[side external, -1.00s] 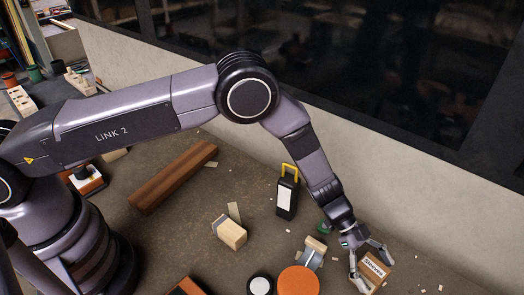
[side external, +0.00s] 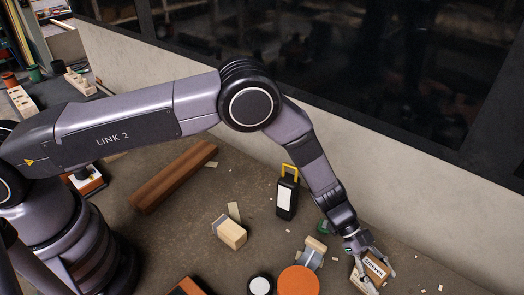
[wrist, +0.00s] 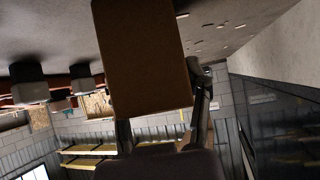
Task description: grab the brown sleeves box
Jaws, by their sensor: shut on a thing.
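The brown sleeves box (side external: 376,267) is at the lower right in the side view, with its "Sleeves" label facing up toward the camera. My gripper (side external: 373,279) is shut on it, with a finger on either side. In the wrist view the box (wrist: 143,55) fills the upper middle as a plain brown face between the fingers of my gripper (wrist: 158,105). Whether the box's underside touches the floor surface is hard to tell.
A black case with a yellow handle (side external: 287,192), a wooden block (side external: 232,234), an orange disc (side external: 298,281) and a clamp-like grey tool (side external: 311,257) lie left of my gripper. A long brown beam (side external: 174,177) lies farther left. A pale wall (side external: 430,205) runs close behind the box.

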